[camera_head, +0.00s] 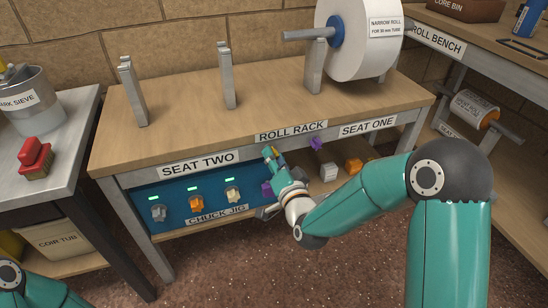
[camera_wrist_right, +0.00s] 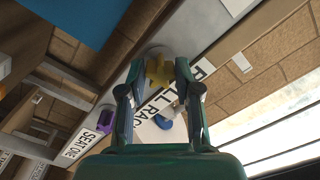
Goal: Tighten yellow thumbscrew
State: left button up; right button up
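The yellow thumbscrew (camera_wrist_right: 158,72) sits on the front rail of the roll rack, by the ROLL RACK label. My right gripper (camera_wrist_right: 159,63) has one finger on each side of it, and the fingertips appear closed on it. In the head view the right gripper (camera_head: 271,154) reaches up to the rail and hides most of the yellow thumbscrew (camera_head: 274,151). My left gripper is outside the picture; only part of that arm shows at the lower left.
A purple thumbscrew (camera_head: 316,143) is on the same rail, to the right. The blue chuck jig panel (camera_head: 178,193) with several plugs lies below left. A white paper roll (camera_head: 352,50) sits on the rack top. A metal sieve pot (camera_head: 30,100) stands at left.

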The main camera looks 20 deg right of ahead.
grip_shut()
jog(key=m+b, duration=0.3)
jog(key=m, duration=1.1)
jog(key=shift+m, duration=0.3)
jog(key=o, duration=0.8)
grip_release()
